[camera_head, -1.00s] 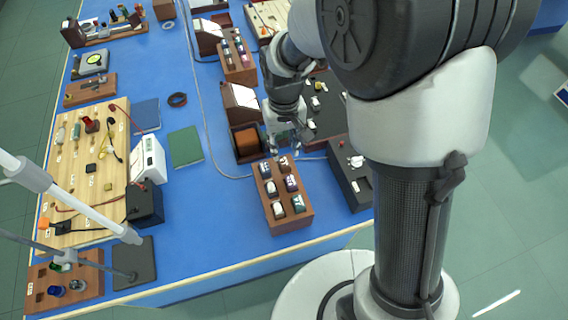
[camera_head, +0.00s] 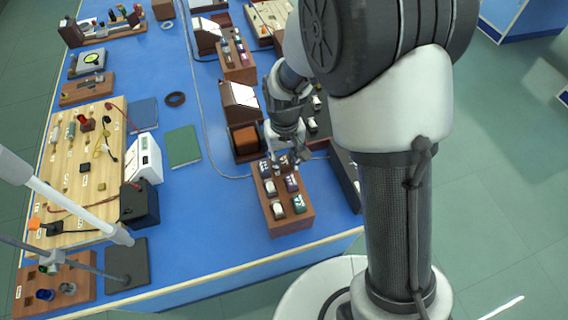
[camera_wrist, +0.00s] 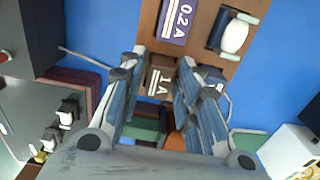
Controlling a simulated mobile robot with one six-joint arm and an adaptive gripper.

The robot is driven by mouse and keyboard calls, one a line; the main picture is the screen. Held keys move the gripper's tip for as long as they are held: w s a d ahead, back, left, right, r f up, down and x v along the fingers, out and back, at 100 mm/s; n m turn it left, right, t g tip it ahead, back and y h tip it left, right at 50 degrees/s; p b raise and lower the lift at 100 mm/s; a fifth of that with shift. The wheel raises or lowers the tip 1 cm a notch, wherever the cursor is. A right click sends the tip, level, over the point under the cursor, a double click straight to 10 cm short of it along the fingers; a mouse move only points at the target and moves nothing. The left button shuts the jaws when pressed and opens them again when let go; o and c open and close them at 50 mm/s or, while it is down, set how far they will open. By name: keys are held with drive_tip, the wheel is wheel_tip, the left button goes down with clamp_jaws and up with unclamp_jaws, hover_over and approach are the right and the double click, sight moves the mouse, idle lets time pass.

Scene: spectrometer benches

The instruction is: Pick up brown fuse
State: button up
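The brown fuse (camera_wrist: 160,80), labelled 1A, sits in a wooden fuse block (camera_head: 292,226). My gripper (camera_wrist: 162,64) is open in the wrist view, with one finger on each side of the brown fuse. I cannot tell whether either finger touches it. In the head view my gripper (camera_head: 284,162) is over the far end of the block and largely hides the brown fuse.
Other fuses share the block, including a green one (camera_head: 298,204) at its near end. A brown stand (camera_head: 246,142) is just behind, and a dark box (camera_head: 344,178) stands close on the right. Blue tabletop (camera_head: 225,215) is clear left of the block.

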clamp_jaws()
